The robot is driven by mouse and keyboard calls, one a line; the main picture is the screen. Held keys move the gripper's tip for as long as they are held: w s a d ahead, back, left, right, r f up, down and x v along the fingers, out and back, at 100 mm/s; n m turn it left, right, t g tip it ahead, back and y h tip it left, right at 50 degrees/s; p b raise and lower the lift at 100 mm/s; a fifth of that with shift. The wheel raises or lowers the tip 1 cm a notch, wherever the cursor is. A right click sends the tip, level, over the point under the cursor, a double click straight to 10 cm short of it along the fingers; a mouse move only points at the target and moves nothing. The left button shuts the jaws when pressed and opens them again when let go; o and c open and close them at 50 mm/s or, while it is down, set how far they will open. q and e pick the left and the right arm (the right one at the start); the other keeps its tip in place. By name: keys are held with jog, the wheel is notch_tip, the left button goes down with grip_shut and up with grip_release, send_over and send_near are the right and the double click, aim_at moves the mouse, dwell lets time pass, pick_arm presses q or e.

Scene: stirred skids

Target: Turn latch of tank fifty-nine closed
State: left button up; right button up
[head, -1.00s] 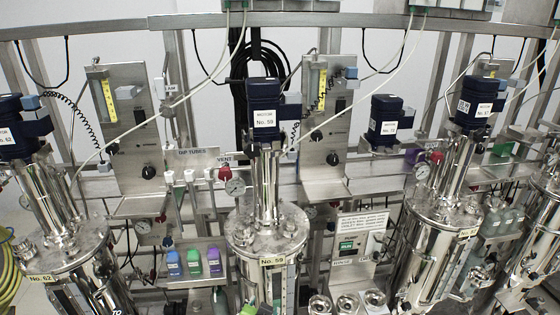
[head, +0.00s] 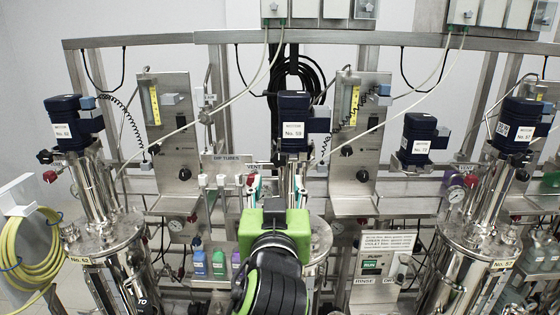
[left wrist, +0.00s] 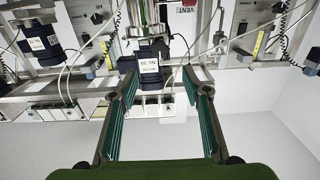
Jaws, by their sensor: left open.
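Tank fifty-nine (head: 320,240) stands at the centre of the head view, under a dark blue motor labelled No. 59 (head: 293,130). My left gripper (head: 278,188) is in front of it, open and empty, its fingers pointing at the tank's upper column. My green gripper body and black wrist cover much of the lid and the tank's front, and I cannot make out its latch. In the left wrist view, the picture is upside down: the No. 59 motor (left wrist: 150,70) shows between and beyond the open fingers of my left gripper (left wrist: 160,88). My right gripper is not in view.
Tank No. 62 (head: 110,245) stands to the left and another tank (head: 465,245) to the right. Coloured bottles (head: 218,264) sit just left of my gripper. A yellow hose (head: 35,250) hangs at far left.

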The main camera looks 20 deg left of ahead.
aim_at(279, 159)
pick_arm(q)
jog(key=p+x, duration=0.2)
jog(key=x, duration=0.8)
jog(key=shift+p, duration=0.35)
jog(key=shift+w+a, duration=0.2)
jog(key=shift+w, duration=0.5)
jog(key=c, duration=1.1)
